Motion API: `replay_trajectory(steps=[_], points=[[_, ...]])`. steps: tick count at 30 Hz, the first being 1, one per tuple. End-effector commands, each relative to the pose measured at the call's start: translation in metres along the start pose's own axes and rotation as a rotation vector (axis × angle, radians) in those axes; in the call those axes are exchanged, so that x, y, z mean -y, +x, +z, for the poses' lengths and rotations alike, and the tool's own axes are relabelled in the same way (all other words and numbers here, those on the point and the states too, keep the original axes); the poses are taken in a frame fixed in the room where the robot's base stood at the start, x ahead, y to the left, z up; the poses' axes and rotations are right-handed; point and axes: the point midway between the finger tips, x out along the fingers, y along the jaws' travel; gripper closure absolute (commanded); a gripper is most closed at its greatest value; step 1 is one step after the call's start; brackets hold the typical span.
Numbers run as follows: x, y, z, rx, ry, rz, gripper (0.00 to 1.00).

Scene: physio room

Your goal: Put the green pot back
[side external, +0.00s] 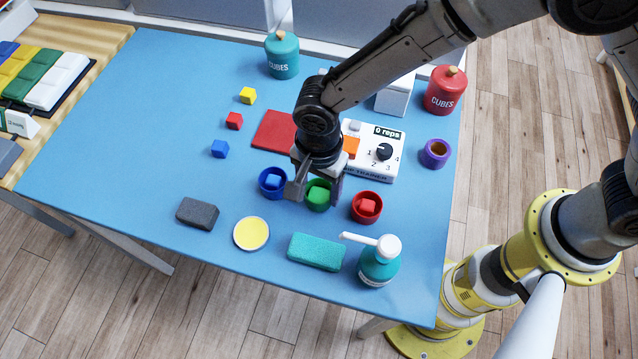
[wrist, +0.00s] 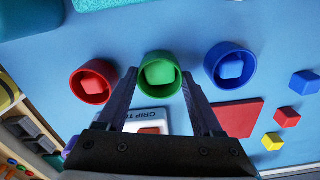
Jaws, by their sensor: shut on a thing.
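The green pot (side external: 319,207) stands in the row between the blue pot (side external: 264,190) and the red pot (side external: 378,212). A green cube shows inside it. My gripper (side external: 315,190) reaches down over it and hides part of its rim. In the wrist view the fingers of my gripper (wrist: 159,78) lie on either side of the green pot (wrist: 178,72), shut on it. The red pot (wrist: 76,88) is to its left and the blue pot (wrist: 249,67) to its right there. I cannot tell whether the green pot is clear of the table.
The grip trainer box (side external: 388,170) and a red mat (side external: 273,131) lie behind the pots. A teal sponge (side external: 316,252), a pump bottle (side external: 379,266) and a yellow disc (side external: 251,233) lie in front. A purple pot (side external: 435,153) stands at right.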

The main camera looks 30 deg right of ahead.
Motion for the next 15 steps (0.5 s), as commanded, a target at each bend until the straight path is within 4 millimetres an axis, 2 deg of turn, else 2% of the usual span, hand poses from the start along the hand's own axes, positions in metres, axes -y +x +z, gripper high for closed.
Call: replay_trajectory(steps=[5, 6, 10, 15], points=[[0.0000, 0.0029, 0.0000, 0.000, 0.000, 0.000, 1.00], [0.0001, 0.0028, 0.0000, 0.000, 0.000, 0.000, 0.27], [0.0000, 0.0026, 0.0000, 0.000, 0.000, 0.000, 0.04], [0.0000, 0.0025, 0.0000, 0.000, 0.000, 0.000, 0.03]])
